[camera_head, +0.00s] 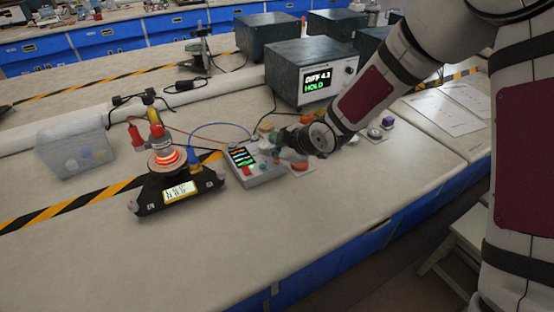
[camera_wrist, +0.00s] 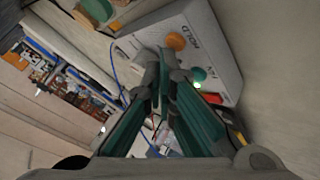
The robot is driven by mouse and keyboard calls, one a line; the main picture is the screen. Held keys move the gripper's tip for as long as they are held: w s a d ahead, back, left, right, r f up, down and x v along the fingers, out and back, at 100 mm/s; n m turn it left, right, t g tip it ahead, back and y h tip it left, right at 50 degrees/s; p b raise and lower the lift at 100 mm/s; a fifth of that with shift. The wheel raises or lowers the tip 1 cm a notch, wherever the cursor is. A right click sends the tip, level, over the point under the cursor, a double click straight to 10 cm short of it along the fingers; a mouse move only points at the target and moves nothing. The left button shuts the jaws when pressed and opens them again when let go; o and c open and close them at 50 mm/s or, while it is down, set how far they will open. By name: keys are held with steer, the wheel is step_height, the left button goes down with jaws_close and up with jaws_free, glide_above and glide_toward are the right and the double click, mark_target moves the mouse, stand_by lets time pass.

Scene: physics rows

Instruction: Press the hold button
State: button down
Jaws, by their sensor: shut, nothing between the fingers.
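A grey control box (camera_head: 262,178) with a small lit screen stands on the bench, left of my gripper (camera_head: 284,150). The wrist view shows a light grey box (camera_wrist: 225,65), seemingly the same one, with "HOLD" lettering beside an orange button (camera_wrist: 176,41). A green button (camera_wrist: 198,74) sits farther along its face. My gripper (camera_wrist: 166,56) is shut and empty, its tips just below the orange button in the picture. I cannot tell whether they touch it.
A black stand (camera_head: 150,198) with a glowing ring and readout is left of the box. A clear bin (camera_head: 75,148) stands farther left. An orange button (camera_head: 303,168) and a purple button (camera_head: 388,122) lie near my arm. Cables run behind. The front bench is clear.

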mark_target(276, 162)
steer(key=shift+r, duration=0.45)
step_height(276, 162, up, 5)
steer(key=p, duration=0.4)
stand_by(0.8)
